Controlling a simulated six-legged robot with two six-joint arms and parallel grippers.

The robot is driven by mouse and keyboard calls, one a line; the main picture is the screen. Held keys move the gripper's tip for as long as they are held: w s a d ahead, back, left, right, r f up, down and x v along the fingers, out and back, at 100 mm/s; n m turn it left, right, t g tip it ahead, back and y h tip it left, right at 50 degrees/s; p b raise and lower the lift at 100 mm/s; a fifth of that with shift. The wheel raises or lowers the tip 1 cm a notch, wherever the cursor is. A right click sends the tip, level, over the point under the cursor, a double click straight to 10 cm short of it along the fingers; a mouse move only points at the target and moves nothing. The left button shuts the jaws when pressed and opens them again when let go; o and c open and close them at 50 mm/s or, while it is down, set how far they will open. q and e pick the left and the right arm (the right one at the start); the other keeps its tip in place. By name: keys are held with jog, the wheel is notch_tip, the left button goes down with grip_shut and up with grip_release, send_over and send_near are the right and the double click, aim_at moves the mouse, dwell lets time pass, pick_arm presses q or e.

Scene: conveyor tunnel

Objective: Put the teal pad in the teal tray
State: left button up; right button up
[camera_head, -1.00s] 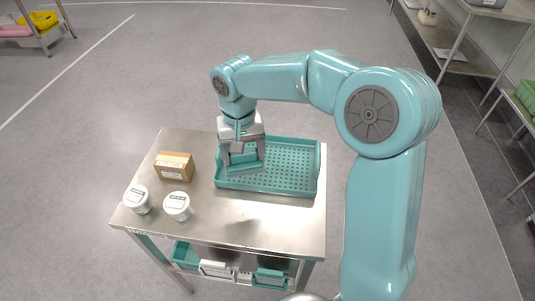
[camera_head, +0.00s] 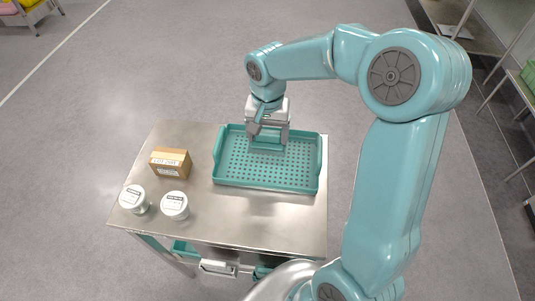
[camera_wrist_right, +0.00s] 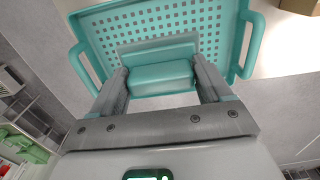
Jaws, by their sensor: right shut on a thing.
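The teal tray (camera_head: 262,180), with a grid of holes in its floor and a handle at each end, lies on the metal table. My right gripper (camera_head: 267,140) is over the far side of the tray, shut on the teal pad (camera_head: 267,147). In the right wrist view the pad (camera_wrist_right: 160,76) sits between the two fingers, with the tray (camera_wrist_right: 92,58) behind it. The fingers cover part of the pad in the head view. I cannot tell whether the pad touches the tray floor. My left gripper is not in view.
The metal table (camera_head: 255,216) also holds a cardboard box (camera_head: 170,163) and two white lidded tubs, one on the left (camera_head: 134,198) and one nearer the box (camera_head: 175,206). They stand left of the tray. Bins sit under the table. Shelving is at the far right.

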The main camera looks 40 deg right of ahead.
aim_at(267, 142)
notch_tip(267, 142, down, 5)
jog(key=shift+a+f, duration=0.15)
jog(key=shift+f, duration=0.05)
notch_tip(267, 142, down, 5)
jog(key=shift+r+p, duration=0.1)
jog(key=shift+p, duration=0.2)
jog(key=shift+f, duration=0.2)
jog(key=o, duration=1.1)
notch_tip(267, 142, up, 12)
jog(key=shift+b, duration=0.35)
jog(key=shift+r, duration=0.25)
